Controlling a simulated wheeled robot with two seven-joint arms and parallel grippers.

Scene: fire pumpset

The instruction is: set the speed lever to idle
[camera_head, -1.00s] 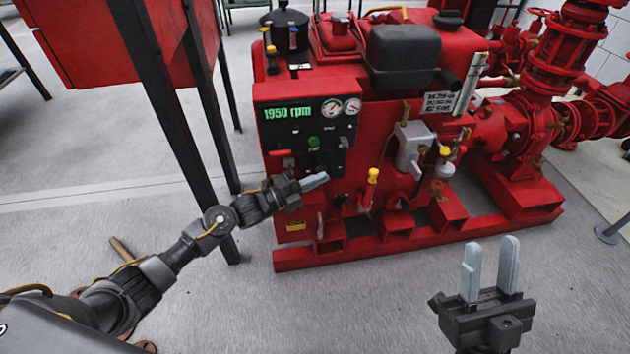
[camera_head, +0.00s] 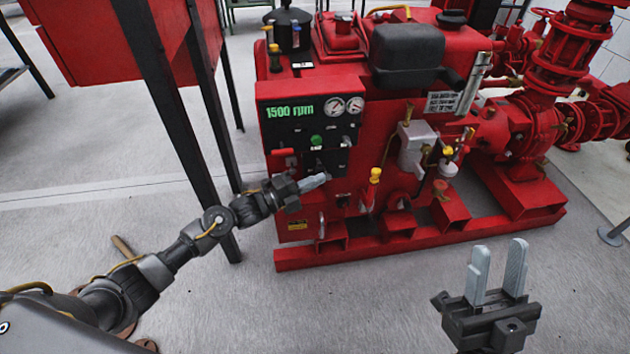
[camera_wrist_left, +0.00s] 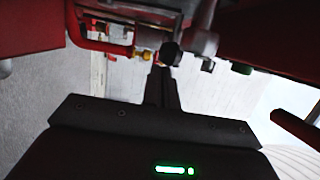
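The red engine pumpset (camera_head: 400,160) has a black control panel (camera_head: 290,135) whose green readout shows 1500 rpm. My left gripper (camera_head: 318,181) is in front of the panel's lower part, with its fingers together. In the left wrist view its fingers (camera_wrist_left: 160,88) point at a black round knob (camera_wrist_left: 170,53) just beyond the tips. I cannot tell whether they touch it, or whether it is the speed lever's. A short red handle (camera_head: 284,152) is at the panel's lower left. My right gripper (camera_head: 498,270) is open and empty, away from the machine at lower right.
Dark posts (camera_head: 165,95) carrying a red box (camera_head: 85,40) stand left of the panel, close to my left arm. A yellow-topped lever (camera_head: 375,176) stands right of my left gripper. The red base rail (camera_head: 400,248) runs along the floor.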

